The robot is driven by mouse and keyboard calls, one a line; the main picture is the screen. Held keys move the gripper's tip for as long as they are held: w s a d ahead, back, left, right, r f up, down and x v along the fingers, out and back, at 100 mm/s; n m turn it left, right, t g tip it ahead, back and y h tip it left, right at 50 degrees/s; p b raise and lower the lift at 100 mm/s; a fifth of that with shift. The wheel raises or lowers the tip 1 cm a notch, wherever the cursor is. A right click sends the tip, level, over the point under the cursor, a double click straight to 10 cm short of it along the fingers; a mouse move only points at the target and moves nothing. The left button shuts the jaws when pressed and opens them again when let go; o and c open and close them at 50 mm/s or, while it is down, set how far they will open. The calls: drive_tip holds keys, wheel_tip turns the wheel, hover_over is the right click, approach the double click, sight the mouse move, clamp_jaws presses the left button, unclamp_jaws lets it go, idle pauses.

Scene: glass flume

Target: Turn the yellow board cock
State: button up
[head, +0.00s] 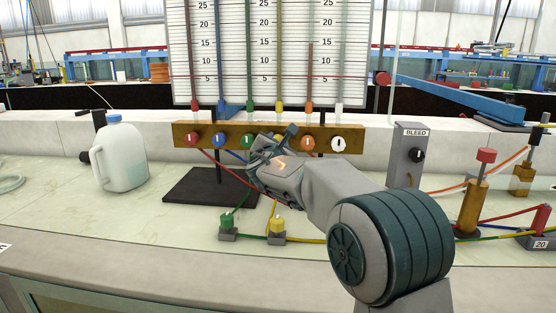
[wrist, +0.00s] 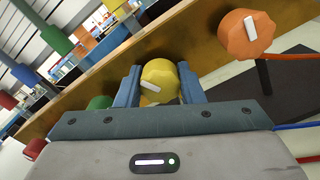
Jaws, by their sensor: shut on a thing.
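The yellow board cock (wrist: 159,82) is a round faceted knob with a white pointer mark, on the front of a brass-coloured manifold bar. In the wrist view my gripper (wrist: 160,88) has one blue-grey finger on each side of it and is shut on it. The white mark lies aslant on the knob's face. In the head view my gripper (head: 285,136) reaches the bar (head: 360,137) and hides most of the yellow cock. The yellow tube fitting (head: 279,106) shows just above it.
An orange cock (wrist: 246,33) sits right beside the held one; it also shows in the head view (head: 307,143). Red (head: 193,139), blue (head: 220,140) and white (head: 338,144) cocks share the bar. A white jug (head: 121,158) stands left. A BLEED box (head: 408,155) stands right.

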drive_tip(key=m+b, duration=0.3)
drive_tip(key=b, duration=0.1)
drive_tip(key=shift+f+m, duration=0.3)
drive_tip(key=shift+m, duration=0.1)
drive_tip(key=shift+r+m+b, duration=0.15)
drive_tip(key=shift+m+b, duration=0.55)
drive_tip(key=shift+b, duration=0.2)
drive_tip(key=o, duration=1)
drive_tip(key=shift+r, duration=0.1)
drive_tip(key=s, duration=1.4)
drive_tip(key=shift+a+b, duration=0.25)
drive_tip(key=shift+b, duration=0.05)
